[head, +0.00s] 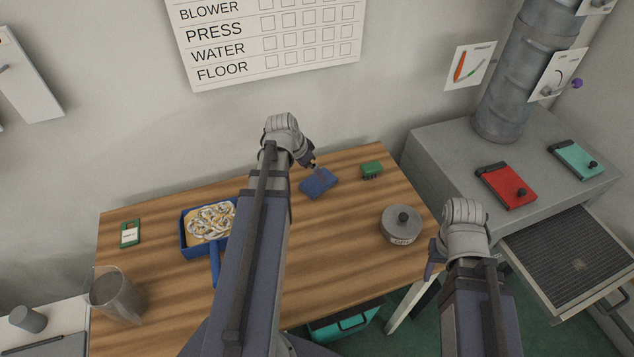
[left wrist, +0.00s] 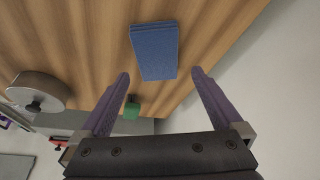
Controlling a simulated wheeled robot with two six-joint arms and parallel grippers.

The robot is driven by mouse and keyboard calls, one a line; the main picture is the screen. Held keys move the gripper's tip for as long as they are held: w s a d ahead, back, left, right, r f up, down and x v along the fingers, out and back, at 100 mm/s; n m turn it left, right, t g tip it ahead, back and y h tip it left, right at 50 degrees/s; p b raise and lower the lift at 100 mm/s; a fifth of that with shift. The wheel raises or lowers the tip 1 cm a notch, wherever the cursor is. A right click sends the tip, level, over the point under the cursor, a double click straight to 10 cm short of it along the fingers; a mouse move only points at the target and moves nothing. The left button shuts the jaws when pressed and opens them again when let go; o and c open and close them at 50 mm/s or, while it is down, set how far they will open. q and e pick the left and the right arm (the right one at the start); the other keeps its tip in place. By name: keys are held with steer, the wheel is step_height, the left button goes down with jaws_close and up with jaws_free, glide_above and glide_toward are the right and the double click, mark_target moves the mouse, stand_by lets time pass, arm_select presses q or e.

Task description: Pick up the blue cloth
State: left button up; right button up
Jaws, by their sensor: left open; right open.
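The blue cloth (head: 318,183) is a small folded pad lying flat on the wooden table, right of the middle. It also shows in the left wrist view (left wrist: 154,50), ahead of the fingertips. My left gripper (head: 312,167) is over the back edge of the cloth in the head view. In the left wrist view its two purple fingers (left wrist: 160,74) are apart with nothing between them, and the cloth lies beyond them. My right gripper (head: 432,262) is beside the table's right edge, away from the cloth; its fingers are mostly hidden by its own wrist.
A green block (head: 372,169) lies just right of the cloth. A round grey lidded tin (head: 401,225) stands nearer the right edge. A blue pan (head: 184,238) holding pale rings is at left, with a clear jug (head: 118,296). The wall is close behind the table.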

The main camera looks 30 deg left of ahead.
mark_target(317, 181)
arm_select(q)
steer(key=shift+b+x, duration=0.5)
steer(key=shift+x, duration=0.45)
steer(key=shift+d+f+b, duration=0.1)
steer(key=shift+f+b, duration=0.5)
steer(key=b+x, duration=0.3)
steer(key=x, duration=0.1)
steer(key=shift+s+d+b, duration=0.1)
steer(key=shift+s+b, duration=0.05)
steer(key=shift+b, duration=0.25)
steer(key=shift+d+r, duration=0.1)
steer(key=shift+r, duration=0.1)
steer(key=c, duration=1.1)
steer(key=shift+a, duration=0.2)
arm_select(e)
step_height(317, 181, down, 6)
steer(key=shift+s+d+f, duration=0.15)
steer(key=shift+s+f, duration=0.05)
steer(key=shift+s, duration=0.1)
